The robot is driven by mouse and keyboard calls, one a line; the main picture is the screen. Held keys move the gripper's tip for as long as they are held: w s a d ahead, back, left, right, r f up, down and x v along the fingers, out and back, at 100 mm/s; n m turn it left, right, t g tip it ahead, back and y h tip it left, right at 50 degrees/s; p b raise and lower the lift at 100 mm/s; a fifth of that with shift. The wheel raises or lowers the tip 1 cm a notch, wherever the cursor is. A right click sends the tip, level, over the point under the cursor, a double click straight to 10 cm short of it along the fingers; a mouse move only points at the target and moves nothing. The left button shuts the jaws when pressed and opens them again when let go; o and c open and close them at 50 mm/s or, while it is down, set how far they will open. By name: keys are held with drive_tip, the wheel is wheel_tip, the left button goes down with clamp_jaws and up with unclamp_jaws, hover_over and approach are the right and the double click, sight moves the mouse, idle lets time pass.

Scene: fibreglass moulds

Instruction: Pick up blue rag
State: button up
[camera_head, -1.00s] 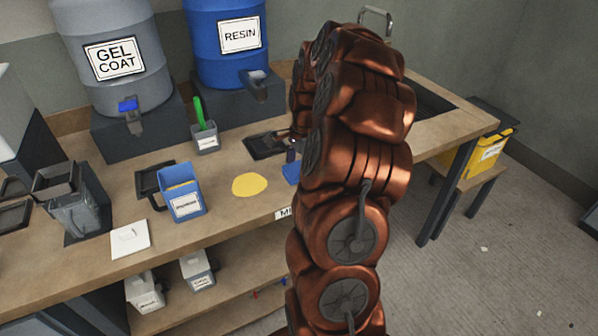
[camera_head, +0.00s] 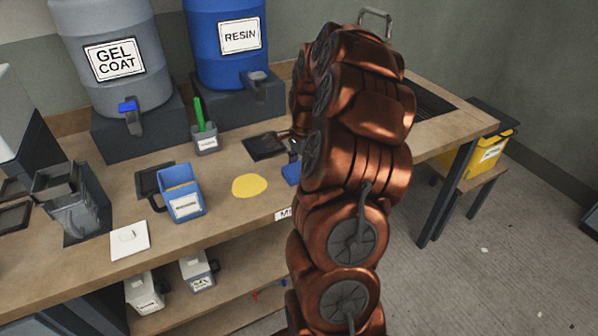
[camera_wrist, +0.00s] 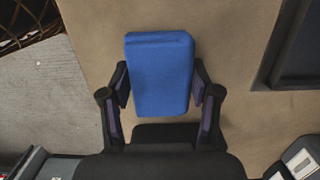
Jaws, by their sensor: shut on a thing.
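The blue rag (camera_wrist: 160,72) is a folded blue block shape in the middle of the wrist view, over the bench top. My gripper (camera_wrist: 160,92) has its dark fingers on both sides of the rag and is shut on it. In the head view, a blue piece of the rag (camera_head: 291,173) shows at the bench's front part, to the left of my arm. My arm hides the rest of the rag and most of the gripper there. I cannot tell whether the rag touches the bench.
A yellow round cloth or patch (camera_head: 249,186) lies left of the rag. A blue container (camera_head: 182,200) and a grey cup with a green handle (camera_head: 205,138) stand on the bench. A dark tray (camera_head: 265,146) lies behind. The wrist view shows a dark tray edge (camera_wrist: 285,50) at right.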

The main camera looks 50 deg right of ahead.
sight(298, 169)
drive_tip(key=shift+r, duration=0.1)
drive_tip(key=shift+r+p, duration=0.25)
drive_tip(key=shift+p, duration=0.1)
drive_tip(key=shift+r+b, duration=0.7)
drive_tip(key=shift+r, duration=0.85)
drive_tip(key=shift+s+a+r, duration=0.1)
drive_tip(key=shift+s, duration=0.1)
drive_tip(key=s+a+b, duration=0.1)
drive_tip(key=s+a, duration=0.1)
drive_tip(key=s, duration=0.2)
drive_tip(key=s+a+r+b, duration=0.1)
drive_tip(key=s+a, duration=0.2)
drive_tip(key=s, duration=0.2)
drive_tip(key=s+a+b, duration=0.1)
drive_tip(key=s+a, duration=0.2)
drive_tip(key=s, duration=0.1)
drive_tip(key=shift+s+r+b, duration=0.2)
drive_tip(key=shift+s+b, duration=0.05)
drive_tip(key=shift+b, duration=0.15)
drive_tip(key=o, duration=0.4)
drive_tip(key=shift+d, duration=0.1)
drive_tip(key=c, duration=0.3)
drive_tip(key=shift+w, duration=0.1)
